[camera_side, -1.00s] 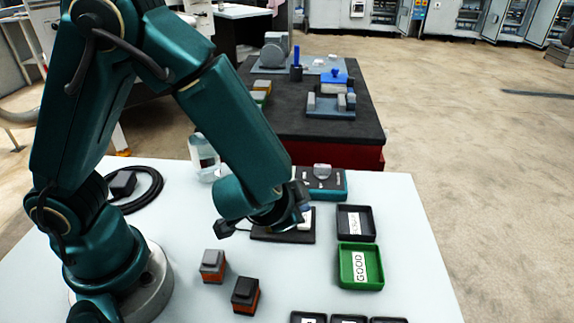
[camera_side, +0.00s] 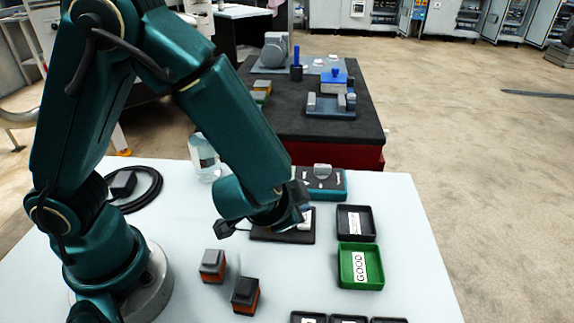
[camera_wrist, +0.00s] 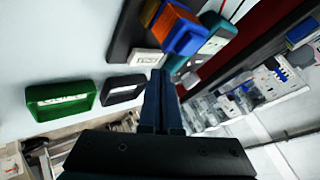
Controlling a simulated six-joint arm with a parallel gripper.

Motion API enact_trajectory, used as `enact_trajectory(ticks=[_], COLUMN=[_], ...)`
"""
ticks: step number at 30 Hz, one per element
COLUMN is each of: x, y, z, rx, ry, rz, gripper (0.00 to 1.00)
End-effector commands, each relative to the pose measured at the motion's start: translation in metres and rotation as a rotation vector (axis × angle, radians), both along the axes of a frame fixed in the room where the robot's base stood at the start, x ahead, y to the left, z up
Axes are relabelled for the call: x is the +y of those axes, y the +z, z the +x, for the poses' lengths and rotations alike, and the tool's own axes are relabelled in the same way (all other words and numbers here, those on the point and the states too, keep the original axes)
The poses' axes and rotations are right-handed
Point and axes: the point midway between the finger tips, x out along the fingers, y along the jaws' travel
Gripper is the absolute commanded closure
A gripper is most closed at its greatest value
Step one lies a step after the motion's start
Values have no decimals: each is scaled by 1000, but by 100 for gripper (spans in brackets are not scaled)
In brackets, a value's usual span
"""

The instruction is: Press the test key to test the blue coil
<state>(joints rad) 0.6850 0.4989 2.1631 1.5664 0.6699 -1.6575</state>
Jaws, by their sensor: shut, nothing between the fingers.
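The blue coil (camera_wrist: 180,28), with an orange body and blue top, sits on a black base plate (camera_wrist: 122,38) in the wrist view. Beside it on the plate is a white key with dark marking (camera_wrist: 147,58). My gripper (camera_wrist: 159,74) is shut and empty. Its fingertips appear right by the key's edge; I cannot tell whether they touch it. In the side view my gripper is over the black plate (camera_side: 268,235), and my arm mostly hides the coil and key. A teal tester box (camera_side: 338,190) with a grey dial stands behind the plate.
A green tray marked GOOD (camera_side: 360,284) and a black tray (camera_side: 356,237) lie to the right of the plate. A grey-topped coil (camera_side: 212,266) and a black-topped coil (camera_side: 246,295) stand in front. A clear bottle (camera_side: 205,158) and black cable (camera_side: 150,193) are behind.

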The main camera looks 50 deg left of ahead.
Motion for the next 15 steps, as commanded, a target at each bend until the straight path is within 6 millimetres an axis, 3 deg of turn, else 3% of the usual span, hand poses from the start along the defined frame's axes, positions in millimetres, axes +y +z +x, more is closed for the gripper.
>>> enact_trajectory(ticks=[15], x=[0], y=[-9], z=[0], rx=[0], ry=[-1], rz=[1], gripper=[100])
